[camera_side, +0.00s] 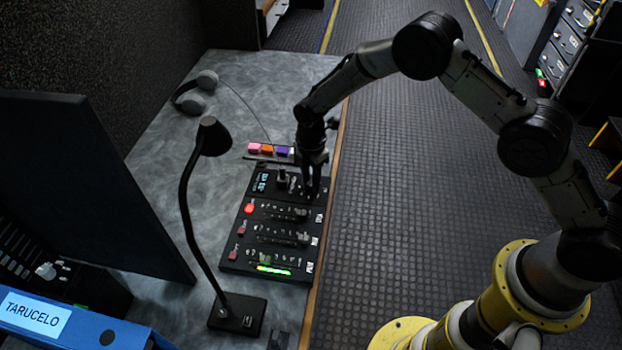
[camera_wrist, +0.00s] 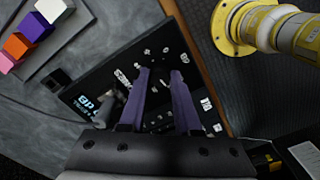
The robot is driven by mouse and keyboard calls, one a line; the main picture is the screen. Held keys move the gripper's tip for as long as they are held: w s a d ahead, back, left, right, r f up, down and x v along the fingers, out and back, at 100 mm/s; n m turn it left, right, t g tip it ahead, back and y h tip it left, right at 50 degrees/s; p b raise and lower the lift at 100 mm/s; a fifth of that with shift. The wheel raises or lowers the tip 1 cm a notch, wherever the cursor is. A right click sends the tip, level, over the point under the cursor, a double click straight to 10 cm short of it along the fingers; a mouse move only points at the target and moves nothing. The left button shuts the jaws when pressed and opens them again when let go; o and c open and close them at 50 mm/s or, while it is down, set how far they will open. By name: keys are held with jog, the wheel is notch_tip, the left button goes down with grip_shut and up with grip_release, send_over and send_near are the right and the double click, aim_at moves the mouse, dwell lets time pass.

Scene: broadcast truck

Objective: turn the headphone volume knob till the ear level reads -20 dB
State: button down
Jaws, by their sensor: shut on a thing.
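The black mixing panel (camera_side: 262,222) lies on the grey desk near its right edge. My gripper (camera_side: 310,190) points down at the panel's far right part, with its fingertips at the surface. In the wrist view my gripper (camera_wrist: 158,74) has two fingers a small gap apart, shut on what seems to be the headphone volume knob; the fingers largely hide it. The small display (camera_side: 261,181) is lit pale blue at the panel's far left corner. It also shows in the wrist view (camera_wrist: 89,103), turned over, with "dB" visible; I cannot read the level.
A black gooseneck lamp (camera_side: 187,200) stands left of the panel. Coloured blocks (camera_side: 267,149) lie in a row beyond it, and headphones (camera_side: 196,92) lie farther back. A dark screen (camera_side: 85,180) stands at the left. The desk between headphones and blocks is mostly clear.

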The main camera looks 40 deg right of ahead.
aim_at(311, 183)
jog(key=m, duration=1)
jog(key=shift+m, duration=0.3)
dwell(0.4)
jog(key=c, duration=0.6)
grip_release()
notch_tip(311, 183, up, 14)
jog(key=shift+f, duration=0.1)
jog(key=shift+d, duration=0.15)
